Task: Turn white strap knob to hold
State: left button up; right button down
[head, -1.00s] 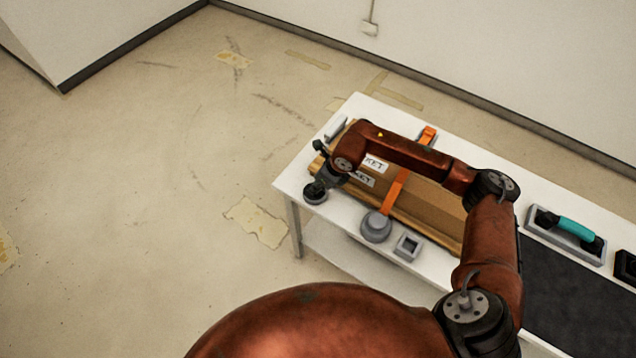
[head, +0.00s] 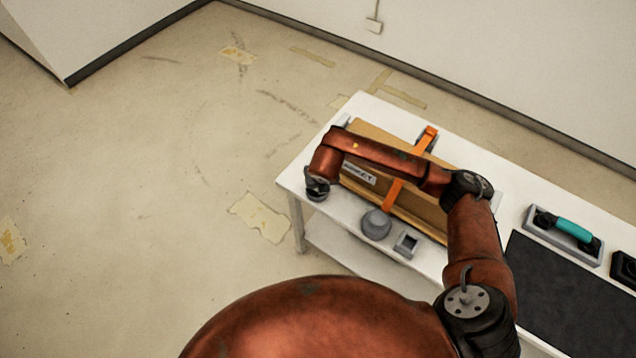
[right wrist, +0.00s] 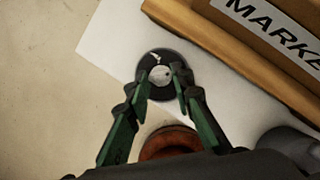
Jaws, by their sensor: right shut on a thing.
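My right gripper (right wrist: 166,76) has its two fingertips on either side of a small white knob (right wrist: 160,75) and is shut on it. The knob sits in the middle of a dark round base (right wrist: 162,94) near the table's corner. In the head view my right gripper (head: 317,190) points down at that corner, and the gripper and wrist hide the knob. Any hold marking is too small to read. My left gripper is not in view.
A cardboard box (head: 412,205) with an orange strap (head: 394,193) lies on the white table (head: 480,159). A grey round knob (head: 376,224) and a square grey block (head: 406,243) stand in front. A teal-handled tool (head: 572,229) is at right.

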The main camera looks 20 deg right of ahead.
dwell(0.4)
jog(key=c, duration=1.7)
grip_release()
jog(key=v, duration=1.2)
jog(key=shift+a, duration=0.15)
jog(key=shift+w+r, duration=0.1)
jog(key=shift+r, duration=0.05)
